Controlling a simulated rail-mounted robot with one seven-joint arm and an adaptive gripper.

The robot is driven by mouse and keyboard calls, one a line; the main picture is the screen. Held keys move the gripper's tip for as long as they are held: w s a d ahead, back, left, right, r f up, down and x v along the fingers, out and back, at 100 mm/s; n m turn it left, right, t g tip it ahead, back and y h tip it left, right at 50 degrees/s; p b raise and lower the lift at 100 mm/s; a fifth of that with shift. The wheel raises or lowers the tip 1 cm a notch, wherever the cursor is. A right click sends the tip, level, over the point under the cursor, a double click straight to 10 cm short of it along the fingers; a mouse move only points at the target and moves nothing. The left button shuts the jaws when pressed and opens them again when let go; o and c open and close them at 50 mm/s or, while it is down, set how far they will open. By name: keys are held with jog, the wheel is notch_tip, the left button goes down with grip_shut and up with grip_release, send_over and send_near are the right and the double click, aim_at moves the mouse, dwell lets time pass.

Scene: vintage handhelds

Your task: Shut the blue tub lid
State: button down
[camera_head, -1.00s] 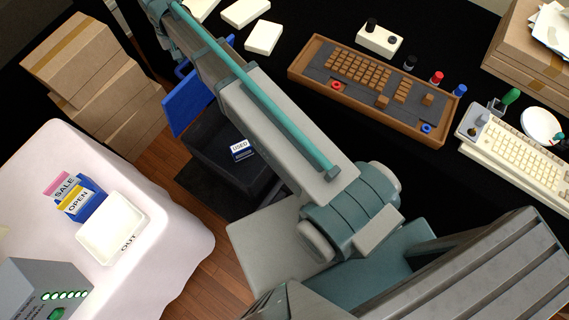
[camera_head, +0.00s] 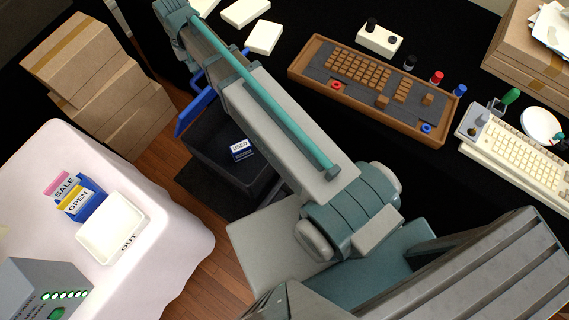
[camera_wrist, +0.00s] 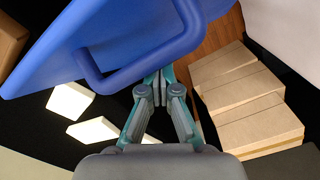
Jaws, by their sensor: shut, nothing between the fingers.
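The blue tub lid (camera_head: 191,119) stands raised at the left edge of the dark open tub (camera_head: 205,168) in the head view, seen nearly edge-on and partly hidden by my arm. In the wrist view the lid (camera_wrist: 140,28) fills the upper part, with its blue bar handle (camera_wrist: 132,75) toward my gripper. My gripper (camera_wrist: 158,82) is shut and empty, its fingertips close to the handle; I cannot tell whether they touch it. The gripper cannot be made out in the head view. A card marked USED (camera_head: 239,150) shows at the tub.
Stacked cardboard boxes (camera_head: 100,90) stand left of the tub. A white-clothed table (camera_head: 185,240) with a white tray (camera_head: 110,228) is at the lower left. A black table holds a brown keyboard (camera_head: 375,88) and white blocks (camera_head: 264,37).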

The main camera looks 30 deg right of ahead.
jog(key=shift+s, duration=0.1)
jog(key=shift+s+d+f+b, duration=0.1)
jog(key=shift+s+d+f, duration=0.3)
jog(key=shift+s, duration=0.35)
jog(key=shift+s+d+f+b, duration=0.15)
jog(key=shift+s+d+f, duration=0.25)
jog(key=shift+s, duration=0.35)
jog(key=shift+s+d+f+b, duration=0.1)
jog(key=shift+s+d+f, duration=0.2)
jog(key=shift+s+d, duration=0.35)
jog(key=shift+s+a, duration=0.1)
jog(key=shift+a, duration=0.05)
jog(key=s+f, duration=0.1)
jog(key=s+d+f+b, duration=0.1)
jog(key=s, duration=0.1)
jog(key=s+d+f, duration=0.1)
jog(key=shift+s+d, duration=0.15)
